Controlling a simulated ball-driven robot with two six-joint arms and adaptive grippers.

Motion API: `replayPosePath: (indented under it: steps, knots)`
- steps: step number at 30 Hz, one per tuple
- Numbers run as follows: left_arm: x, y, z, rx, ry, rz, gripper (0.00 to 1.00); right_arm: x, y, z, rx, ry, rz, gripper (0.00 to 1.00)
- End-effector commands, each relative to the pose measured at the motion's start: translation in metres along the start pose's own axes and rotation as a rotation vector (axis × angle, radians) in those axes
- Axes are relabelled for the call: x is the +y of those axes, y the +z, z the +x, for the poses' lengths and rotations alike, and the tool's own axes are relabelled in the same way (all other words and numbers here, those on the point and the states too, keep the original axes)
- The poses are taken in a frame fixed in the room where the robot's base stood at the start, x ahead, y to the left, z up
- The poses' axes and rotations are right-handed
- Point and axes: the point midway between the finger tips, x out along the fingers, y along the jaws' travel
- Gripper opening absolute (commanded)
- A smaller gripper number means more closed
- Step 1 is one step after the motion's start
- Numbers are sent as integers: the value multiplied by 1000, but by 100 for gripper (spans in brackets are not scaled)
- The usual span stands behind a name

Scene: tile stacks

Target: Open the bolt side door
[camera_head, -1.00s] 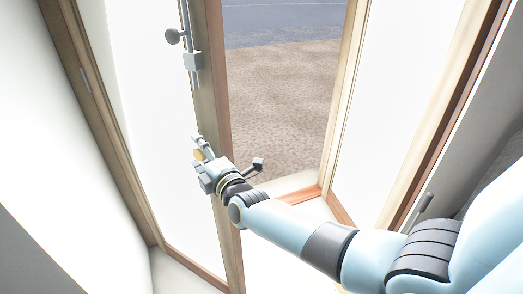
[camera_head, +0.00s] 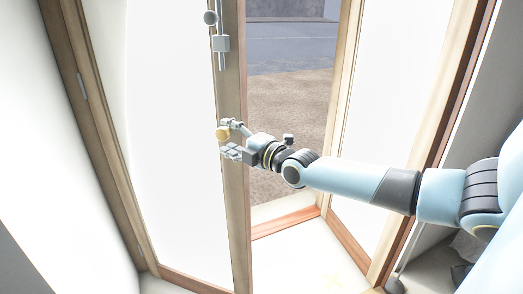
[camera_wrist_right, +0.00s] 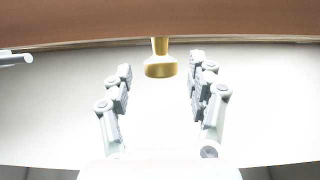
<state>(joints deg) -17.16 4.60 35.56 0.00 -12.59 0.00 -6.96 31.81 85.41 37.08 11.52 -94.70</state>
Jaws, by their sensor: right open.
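The door (camera_head: 170,130) on the left has a white panel in a wooden frame. Its grey bolt (camera_head: 221,44) is fixed upright high on the free-edge stile, with a round knob at its left. A brass door knob (camera_head: 222,133) sits lower on the same stile. My right gripper (camera_head: 229,137) is open at the brass knob, one finger above it and one below in the head view. In the right wrist view the brass knob (camera_wrist_right: 160,66) lies between the two spread fingers, with a gap on both sides. My left gripper is not in view.
A gap right of the door's edge shows brown ground (camera_head: 290,105) outside. A second wooden-framed white panel (camera_head: 400,110) stands right of the gap. A reddish-brown sill (camera_head: 285,227) runs along the bottom. A grey bar end (camera_wrist_right: 15,58) shows at left in the right wrist view.

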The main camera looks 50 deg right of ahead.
Motion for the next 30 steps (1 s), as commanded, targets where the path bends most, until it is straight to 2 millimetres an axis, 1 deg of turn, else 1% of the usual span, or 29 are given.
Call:
replayPosePath:
  steps: [1, 5, 11, 12, 13, 18, 20, 30]
  knots:
    - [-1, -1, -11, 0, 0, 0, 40, 4, 0, -10, 1, -6, -1, 58]
    - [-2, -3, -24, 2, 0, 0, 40, 3, 0, -36, 0, -6, -1, 58]
    - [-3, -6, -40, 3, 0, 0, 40, 2, 0, -81, 0, -6, -1, 58]
    - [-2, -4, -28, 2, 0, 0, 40, -12, -1, -80, -6, -6, 7, 58]
    - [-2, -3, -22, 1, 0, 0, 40, -22, -2, -80, -11, -9, 13, 58]
    - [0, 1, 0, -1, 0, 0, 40, -61, -7, -85, -33, -30, 41, 58]
    - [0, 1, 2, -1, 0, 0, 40, -72, -7, -88, -39, -47, 42, 58]
    - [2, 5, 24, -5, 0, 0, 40, -144, -9, -105, -74, -141, 71, 58]
